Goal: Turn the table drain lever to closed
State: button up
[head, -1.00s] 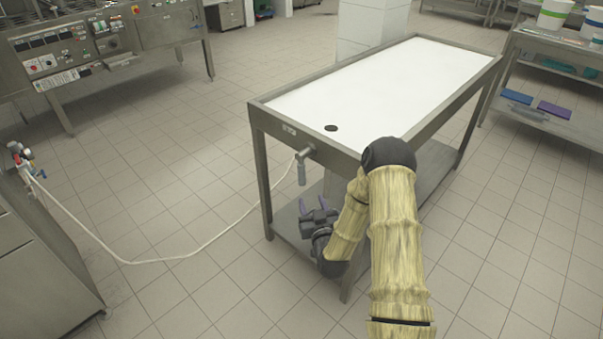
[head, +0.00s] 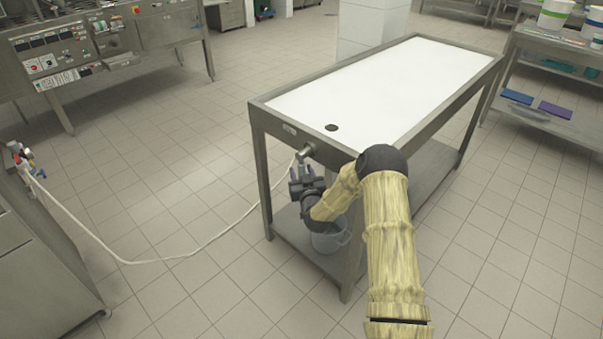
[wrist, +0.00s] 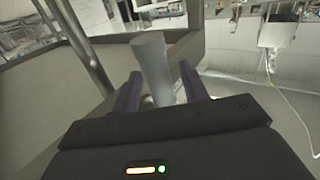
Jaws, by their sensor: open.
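The drain table (head: 405,85) has a white top with a dark drain hole (head: 331,128) near its front left corner. The drain valve (head: 306,152) sticks out below that corner. The lever hangs down from it, hidden behind my gripper in the head view. In the wrist view the lever (wrist: 151,65) is a grey cylinder between the two purple fingers. My gripper (head: 303,172) is open just below the valve, with a finger on each side of the lever. I cannot tell whether either finger touches it.
A grey bucket (head: 328,240) stands on the table's lower shelf (head: 288,228), below my gripper. A white hose (head: 185,258) runs over the floor from the left cabinet (head: 38,265) towards the valve area. The floor left of the table is mostly clear.

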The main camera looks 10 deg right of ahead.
jog(key=shift+w, duration=0.15)
jog(key=shift+d, duration=0.1)
grip_shut()
